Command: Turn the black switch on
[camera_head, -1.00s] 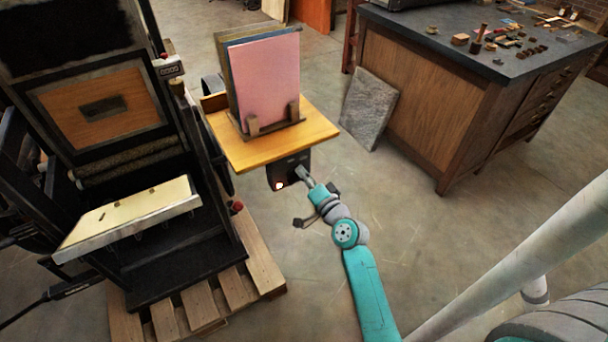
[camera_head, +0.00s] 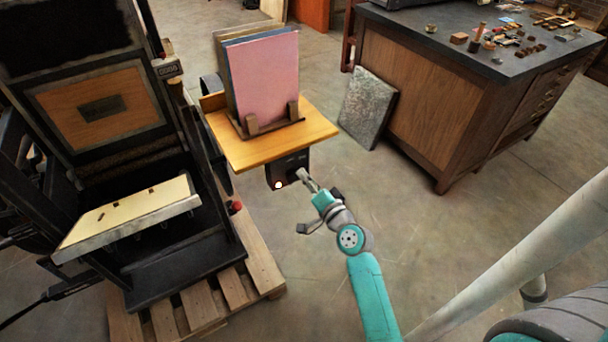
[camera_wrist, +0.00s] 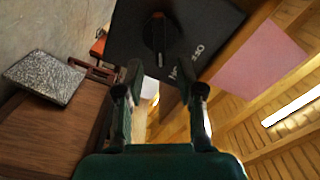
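The black switch is a round knob with a raised grip (camera_wrist: 157,38) on the face of a black box (camera_wrist: 205,25). In the wrist view its grip runs roughly up and down. The box hangs under a wooden shelf (camera_head: 262,150) in the head view, where the box (camera_head: 284,166) shows a small bright light (camera_head: 278,185). My gripper (camera_head: 301,175) is close to the box's right front. In the wrist view my gripper (camera_wrist: 160,72) has its two fingers apart with nothing between them, and the knob lies beyond their tips. Contact with the box cannot be told.
A pink board (camera_head: 265,80) stands with others on the shelf. A large black press (camera_head: 180,262) is at the left on a wooden pallet (camera_head: 262,268). A workbench (camera_head: 420,105) and a leaning stone slab (camera_head: 367,108) are to the right. The floor between is clear.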

